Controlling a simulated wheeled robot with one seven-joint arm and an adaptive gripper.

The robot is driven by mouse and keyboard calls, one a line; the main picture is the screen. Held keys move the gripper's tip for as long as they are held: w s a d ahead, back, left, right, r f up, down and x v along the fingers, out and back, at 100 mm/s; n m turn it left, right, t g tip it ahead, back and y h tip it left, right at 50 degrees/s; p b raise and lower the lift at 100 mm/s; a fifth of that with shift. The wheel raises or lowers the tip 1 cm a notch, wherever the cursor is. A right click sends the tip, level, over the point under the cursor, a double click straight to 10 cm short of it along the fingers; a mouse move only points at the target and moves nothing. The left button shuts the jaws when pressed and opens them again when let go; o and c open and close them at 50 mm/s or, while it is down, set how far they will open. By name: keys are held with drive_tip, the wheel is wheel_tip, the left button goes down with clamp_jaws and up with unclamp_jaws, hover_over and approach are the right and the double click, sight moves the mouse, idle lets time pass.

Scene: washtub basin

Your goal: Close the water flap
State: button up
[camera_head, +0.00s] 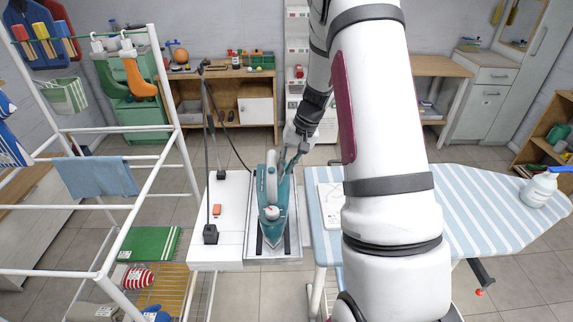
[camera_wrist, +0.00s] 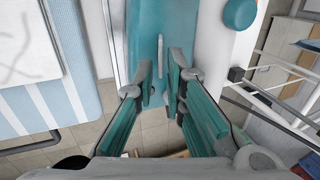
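A thin, pale upright piece (camera_wrist: 161,48) on the iron, possibly the water flap, lies ahead of the gap between my fingertips. I cannot tell its angle. My gripper (camera_wrist: 162,82) has its fingers apart with nothing between the tips. In the head view my gripper (camera_head: 291,158) is just above the iron's far right side, and its fingertips are partly hidden.
The striped ironing board (camera_head: 470,200) is right of the iron, with a white spray bottle (camera_head: 538,190) on it. A thin black pole (camera_head: 209,150) rises left of the iron. A white drying rack (camera_head: 185,150) stands farther left.

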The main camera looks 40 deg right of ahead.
clamp_jaws()
drive_tip(key=d+t+y+b, duration=0.1)
drive_tip(key=s+f+t+y+b, duration=0.1)
drive_tip(key=y, duration=0.1)
drive_tip(key=d+f+t+y+b, duration=0.1)
drive_tip(key=y, duration=0.1)
drive_tip(key=shift+s+d+f+t+b, duration=0.1)
drive_tip(key=shift+s+d+t+b, duration=0.1)
drive_tip(key=shift+d+t+b, duration=0.1)
drive_tip(key=y+b, duration=0.1)
drive_tip(key=f+t+y+b, duration=0.2)
drive_tip(key=shift+s+d+y, duration=0.3)
drive_tip(key=shift+d+y, duration=0.1)
drive_tip(key=shift+s+f+t+y+b, duration=0.15)
drive_tip(key=shift+f+t+y+b, duration=0.6)
drive_tip(key=shift+t+y+b, duration=0.5)
